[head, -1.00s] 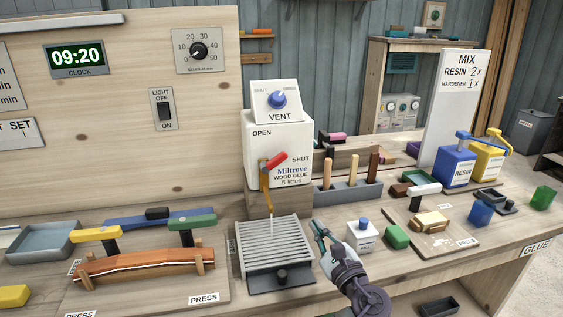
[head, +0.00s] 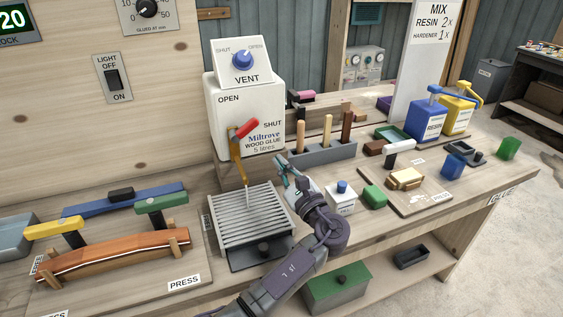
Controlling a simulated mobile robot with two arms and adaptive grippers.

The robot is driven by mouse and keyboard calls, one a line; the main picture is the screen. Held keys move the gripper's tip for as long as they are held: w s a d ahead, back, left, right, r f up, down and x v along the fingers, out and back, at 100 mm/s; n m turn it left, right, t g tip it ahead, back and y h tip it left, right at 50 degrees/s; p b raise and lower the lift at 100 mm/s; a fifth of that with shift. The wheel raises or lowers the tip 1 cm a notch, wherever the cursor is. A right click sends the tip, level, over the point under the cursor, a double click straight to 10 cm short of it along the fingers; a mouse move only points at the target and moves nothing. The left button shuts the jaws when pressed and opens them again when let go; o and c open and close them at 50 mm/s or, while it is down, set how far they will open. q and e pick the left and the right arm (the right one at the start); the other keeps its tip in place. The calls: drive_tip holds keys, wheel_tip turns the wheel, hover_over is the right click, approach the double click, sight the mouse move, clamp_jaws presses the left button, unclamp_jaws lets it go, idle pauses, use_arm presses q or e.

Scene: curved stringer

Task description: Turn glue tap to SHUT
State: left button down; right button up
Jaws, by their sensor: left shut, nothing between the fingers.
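The white glue container (head: 262,98) is marked OPEN at upper left and SHUT at right. Its tap has a red handle (head: 244,129) slanting up and right, its tip just short of the SHUT label. An amber spout (head: 237,165) hangs below, and a thin pale strand runs from it to the slatted drip tray (head: 232,224). My left gripper (head: 281,163) is shut and empty, with teal fingers. It appears to the right of the spout and below the handle, apart from the tap. My right gripper is not in view.
A VENT box with a blue knob (head: 242,60) sits on the container. A grey rack with wooden-handled tools (head: 318,154) stands to its right. A curved wooden piece (head: 112,255) lies left.

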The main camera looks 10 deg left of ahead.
sight(244, 129)
use_arm(q)
drive_tip(key=w+a+r+p, duration=0.3)
drive_tip(key=a+r, duration=0.1)
drive_tip(key=a, duration=0.2)
drive_tip(key=shift+w+a+r, duration=0.15)
drive_tip(key=shift+w+r, duration=0.15)
drive_tip(key=shift+w, duration=0.05)
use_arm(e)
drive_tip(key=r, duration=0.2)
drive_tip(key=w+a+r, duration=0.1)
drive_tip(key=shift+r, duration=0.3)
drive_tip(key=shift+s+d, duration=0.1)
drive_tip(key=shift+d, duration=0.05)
use_arm(q)
drive_tip(key=shift+a, duration=0.15)
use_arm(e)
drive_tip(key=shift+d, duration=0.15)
